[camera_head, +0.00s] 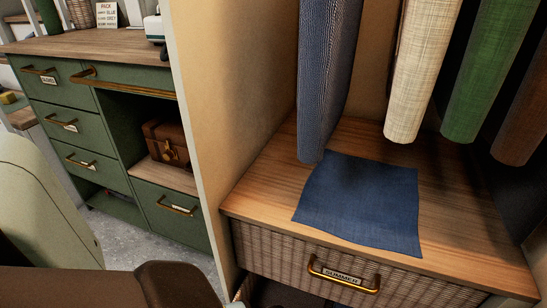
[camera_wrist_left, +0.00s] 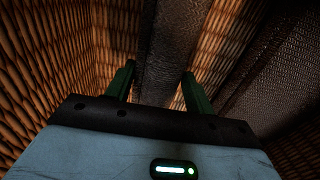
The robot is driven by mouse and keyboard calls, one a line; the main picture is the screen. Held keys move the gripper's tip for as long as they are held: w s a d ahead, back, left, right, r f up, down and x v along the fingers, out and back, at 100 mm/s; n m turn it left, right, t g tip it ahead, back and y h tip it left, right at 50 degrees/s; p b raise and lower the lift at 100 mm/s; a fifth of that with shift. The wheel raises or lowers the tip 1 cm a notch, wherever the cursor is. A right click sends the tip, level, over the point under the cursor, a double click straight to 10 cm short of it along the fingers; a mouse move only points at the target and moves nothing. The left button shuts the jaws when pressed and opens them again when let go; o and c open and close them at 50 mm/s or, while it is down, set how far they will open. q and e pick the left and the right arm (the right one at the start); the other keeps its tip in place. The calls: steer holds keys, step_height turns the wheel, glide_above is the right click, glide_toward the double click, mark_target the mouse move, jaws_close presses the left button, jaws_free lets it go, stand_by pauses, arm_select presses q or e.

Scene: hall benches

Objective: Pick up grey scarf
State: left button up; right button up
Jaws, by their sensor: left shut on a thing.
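In the left wrist view, the fingers of my left gripper (camera_wrist_left: 159,88) are inside a space with woven wicker walls. They are shut on a dark grey strip of ribbed cloth, the grey scarf (camera_wrist_left: 172,45), which runs up away from between them. The ends of the scarf are out of sight. In the head view neither gripper shows, and I cannot make out the scarf there.
A second dark, textured cloth (camera_wrist_left: 283,65) is close on the right in the wrist view. In the head view, a blue cloth (camera_head: 360,205) lies on a wooden shelf above a wicker drawer (camera_head: 265,248) labelled SUMMER. Several garments hang above. Green cabinets (camera_head: 75,125) stand at left.

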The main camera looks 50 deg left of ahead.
arm_select(q)
step_height(320, 180, up, 8)
steer(key=p, duration=0.3)
steer(key=shift+f+p, duration=0.15)
steer(key=shift+p, duration=0.2)
